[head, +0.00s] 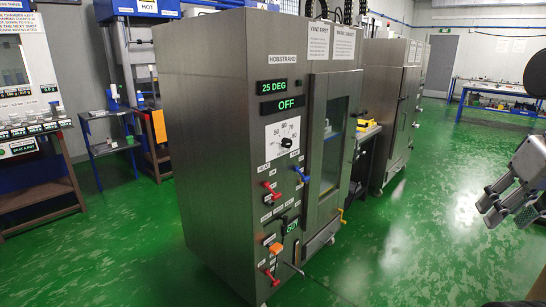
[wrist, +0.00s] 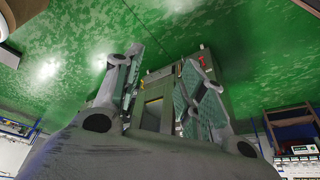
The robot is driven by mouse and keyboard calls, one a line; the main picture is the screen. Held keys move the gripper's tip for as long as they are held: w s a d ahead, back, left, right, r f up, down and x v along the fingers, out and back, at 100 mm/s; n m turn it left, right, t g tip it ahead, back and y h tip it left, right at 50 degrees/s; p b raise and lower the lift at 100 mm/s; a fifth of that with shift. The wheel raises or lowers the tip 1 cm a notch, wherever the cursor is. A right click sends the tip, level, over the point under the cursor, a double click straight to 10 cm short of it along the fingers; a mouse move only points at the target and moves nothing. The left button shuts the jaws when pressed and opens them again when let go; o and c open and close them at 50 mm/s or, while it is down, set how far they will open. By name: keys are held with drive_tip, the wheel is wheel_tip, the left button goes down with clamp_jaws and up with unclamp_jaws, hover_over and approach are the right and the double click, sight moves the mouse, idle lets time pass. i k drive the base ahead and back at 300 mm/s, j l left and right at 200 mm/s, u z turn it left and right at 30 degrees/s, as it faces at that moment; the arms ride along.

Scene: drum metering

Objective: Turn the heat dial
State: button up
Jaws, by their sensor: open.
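The heat dial (head: 286,143) is a dark knob on a white plate printed with numbers such as 50, 60, 70 and 80. It sits on the front of a tall grey steel cabinet (head: 215,130), under green displays reading "25 DEG" (head: 273,87) and "OFF" (head: 283,105). My gripper (head: 505,208) is at the right edge of the head view, well apart from the cabinet, open and empty. In the wrist view my gripper (wrist: 160,90) shows its two fingers spread, with the cabinet (wrist: 160,85) beyond, upside down. The dial cannot be made out there.
Red levers (head: 269,187), a blue lever (head: 301,175) and an orange block (head: 275,248) sit below the dial. The cabinet's glazed door (head: 331,145) is shut. A blue table (head: 500,97) stands at the back right. The green floor (head: 430,230) between cabinet and gripper is clear.

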sight(286, 142)
drive_tip(key=i+j, duration=0.6)
drive_tip(key=j, duration=0.25)
drive_tip(key=i+j, duration=0.3)
drive_tip(key=j+z, duration=0.05)
drive_tip(key=j, duration=0.05)
